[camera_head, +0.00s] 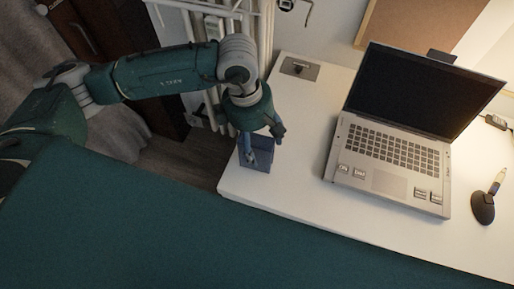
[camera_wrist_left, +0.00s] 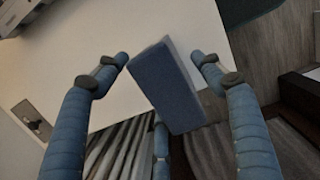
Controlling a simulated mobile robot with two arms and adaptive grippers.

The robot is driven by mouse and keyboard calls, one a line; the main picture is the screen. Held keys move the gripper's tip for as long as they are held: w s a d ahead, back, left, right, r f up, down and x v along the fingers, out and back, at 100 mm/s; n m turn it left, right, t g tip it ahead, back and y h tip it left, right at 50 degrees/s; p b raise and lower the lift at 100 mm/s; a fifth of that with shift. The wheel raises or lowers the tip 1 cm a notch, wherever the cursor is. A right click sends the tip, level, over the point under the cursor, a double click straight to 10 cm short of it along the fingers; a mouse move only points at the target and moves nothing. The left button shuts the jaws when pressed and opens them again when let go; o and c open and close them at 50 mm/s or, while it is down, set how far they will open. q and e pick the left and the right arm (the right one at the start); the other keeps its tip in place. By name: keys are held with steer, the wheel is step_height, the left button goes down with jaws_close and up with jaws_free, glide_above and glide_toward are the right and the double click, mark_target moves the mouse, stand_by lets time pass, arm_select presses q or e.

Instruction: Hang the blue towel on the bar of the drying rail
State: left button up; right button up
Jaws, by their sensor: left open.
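The blue towel (camera_head: 259,158) shows as a folded, block-like piece at the left front corner of the desk, partly covered by my left gripper (camera_head: 268,138). In the left wrist view the towel (camera_wrist_left: 168,88) lies between the spread fingers of my left gripper (camera_wrist_left: 160,68), with a visible gap to the finger on each side. The left gripper is open. The drying rail (camera_head: 262,30) is a set of white bars left of the desk, partly hidden behind my left arm. Pale bars also show at the bottom of the left wrist view (camera_wrist_left: 118,148). My right gripper is out of view.
The white desk (camera_head: 290,185) holds an open laptop (camera_head: 385,150), a pen in a dark stand (camera_head: 484,205) and a grey desk socket plate (camera_head: 299,68). A dark wooden cabinet (camera_head: 105,40) and a grey curtain (camera_head: 40,55) stand at the left. Wooden floor shows below.

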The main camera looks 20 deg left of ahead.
arm_select(q)
steer(key=f, duration=0.3)
steer(key=shift+s+d+f+p, duration=0.1)
steer(key=shift+d+f+p, duration=0.15)
steer(key=shift+p, duration=0.15)
steer(key=shift+f, duration=0.2)
steer(key=shift+f+b, duration=0.25)
steer(key=shift+b, duration=0.35)
steer(key=c, duration=1.3)
